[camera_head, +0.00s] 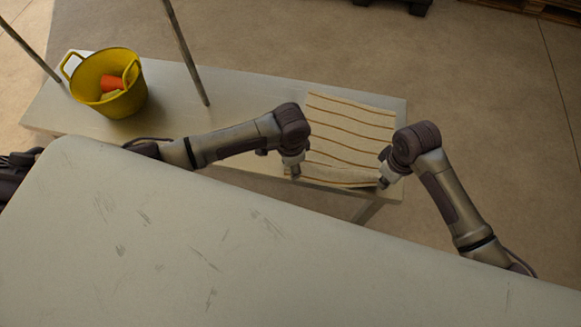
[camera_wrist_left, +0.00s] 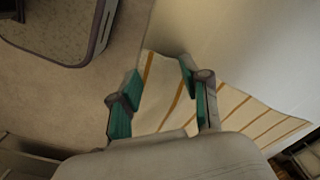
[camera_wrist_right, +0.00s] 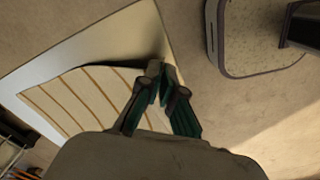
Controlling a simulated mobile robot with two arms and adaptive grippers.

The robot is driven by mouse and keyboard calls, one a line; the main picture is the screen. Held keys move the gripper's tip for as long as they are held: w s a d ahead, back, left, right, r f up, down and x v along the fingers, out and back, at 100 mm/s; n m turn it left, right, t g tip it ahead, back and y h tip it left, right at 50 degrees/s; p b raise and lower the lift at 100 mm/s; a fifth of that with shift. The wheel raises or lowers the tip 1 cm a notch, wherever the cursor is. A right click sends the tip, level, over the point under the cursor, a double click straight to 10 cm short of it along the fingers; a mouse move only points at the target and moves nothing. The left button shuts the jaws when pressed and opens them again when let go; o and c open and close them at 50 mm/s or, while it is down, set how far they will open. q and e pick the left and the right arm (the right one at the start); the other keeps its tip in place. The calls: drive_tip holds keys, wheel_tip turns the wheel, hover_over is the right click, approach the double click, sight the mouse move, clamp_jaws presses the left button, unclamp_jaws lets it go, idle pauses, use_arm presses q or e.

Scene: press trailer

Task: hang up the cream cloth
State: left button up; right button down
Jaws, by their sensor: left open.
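The cream cloth (camera_head: 345,128) with brown stripes lies spread on the right end of a pale bench (camera_head: 240,93). Its near edge looks rumpled and slightly raised. My left gripper (camera_head: 292,170) is at the cloth's near left corner. In the left wrist view its fingers (camera_wrist_left: 160,88) are wide apart with the cloth (camera_wrist_left: 245,112) showing between and beyond them. My right gripper (camera_head: 384,178) is at the near right corner. In the right wrist view its fingertips (camera_wrist_right: 162,78) are close together at the cloth's edge (camera_wrist_right: 85,98) and appear to pinch it; the contact is partly hidden.
A yellow bucket (camera_head: 125,103) with an orange item (camera_head: 112,84) inside stands on the bench's left part. A thin upright post (camera_head: 186,52) rises at the bench's far side, another (camera_head: 30,52) further left. Open floor (camera_head: 490,130) lies right of the bench.

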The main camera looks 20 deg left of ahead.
use_arm(q)
drive_tip(key=shift+f, duration=0.1)
drive_tip(key=shift+f, duration=0.25)
drive_tip(key=shift+c, duration=0.2)
drive_tip(key=shift+s, duration=0.1)
clamp_jaws()
drive_tip(key=shift+r, duration=2.5)
